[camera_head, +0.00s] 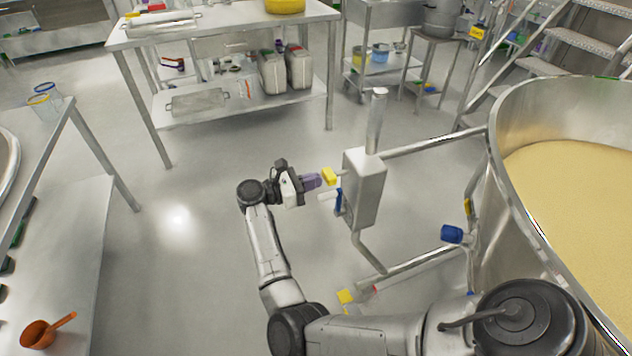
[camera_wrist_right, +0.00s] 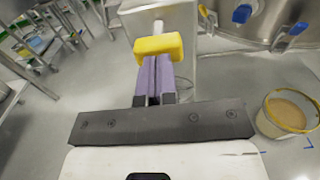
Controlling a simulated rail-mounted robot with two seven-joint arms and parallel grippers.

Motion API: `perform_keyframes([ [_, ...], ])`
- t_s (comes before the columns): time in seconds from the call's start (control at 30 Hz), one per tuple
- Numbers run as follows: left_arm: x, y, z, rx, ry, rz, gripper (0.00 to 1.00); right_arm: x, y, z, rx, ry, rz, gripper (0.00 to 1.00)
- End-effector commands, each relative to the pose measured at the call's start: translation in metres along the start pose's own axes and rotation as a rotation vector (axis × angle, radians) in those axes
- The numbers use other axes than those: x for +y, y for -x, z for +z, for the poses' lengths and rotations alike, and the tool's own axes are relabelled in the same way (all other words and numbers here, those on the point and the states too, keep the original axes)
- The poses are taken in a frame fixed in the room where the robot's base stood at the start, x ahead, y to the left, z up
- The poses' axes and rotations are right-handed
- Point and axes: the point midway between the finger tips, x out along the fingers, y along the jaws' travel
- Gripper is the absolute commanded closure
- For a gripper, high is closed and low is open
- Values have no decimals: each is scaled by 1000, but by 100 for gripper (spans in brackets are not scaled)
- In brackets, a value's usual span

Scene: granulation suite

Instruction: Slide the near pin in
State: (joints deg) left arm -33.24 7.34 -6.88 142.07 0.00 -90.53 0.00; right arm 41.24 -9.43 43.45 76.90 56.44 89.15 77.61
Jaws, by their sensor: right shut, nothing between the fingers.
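A pin with a yellow block-shaped head (camera_head: 329,176) sticks out of the left side of an upright steel box (camera_head: 366,188). A short length of its pale shaft shows between head and box. My right gripper (camera_head: 316,181) has purple fingers, shut and empty, pointing at the head from the left. In the right wrist view the yellow head (camera_wrist_right: 158,46) lies straight ahead of the closed fingertips (camera_wrist_right: 152,62); I cannot tell whether they touch it. A second yellow piece (camera_head: 345,296) shows lower down, partly behind my arm. My left gripper is not in view.
A large steel vessel of yellowish powder (camera_head: 575,185) stands at the right, joined to the box by pipes (camera_head: 430,143). A blue-handled part (camera_head: 338,199) sits just below the pin. A bucket (camera_wrist_right: 290,113) stands on the floor. Floor left of the gripper is clear.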

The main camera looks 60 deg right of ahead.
Motion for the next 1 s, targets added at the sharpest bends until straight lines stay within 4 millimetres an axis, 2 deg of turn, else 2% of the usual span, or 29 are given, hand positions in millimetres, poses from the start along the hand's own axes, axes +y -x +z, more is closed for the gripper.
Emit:
perform_keyframes([
  [0.2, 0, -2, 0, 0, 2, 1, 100, 0, -8, 0, -1, 1, 0, 100],
  [0.57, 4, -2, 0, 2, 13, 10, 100, 0, -10, 0, -1, 1, 0, 100],
  [0.8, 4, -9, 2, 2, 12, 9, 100, 0, -38, -2, 0, 0, -3, 100],
  [1.0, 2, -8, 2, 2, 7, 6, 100, 0, -42, 0, 0, 1, -2, 100],
])
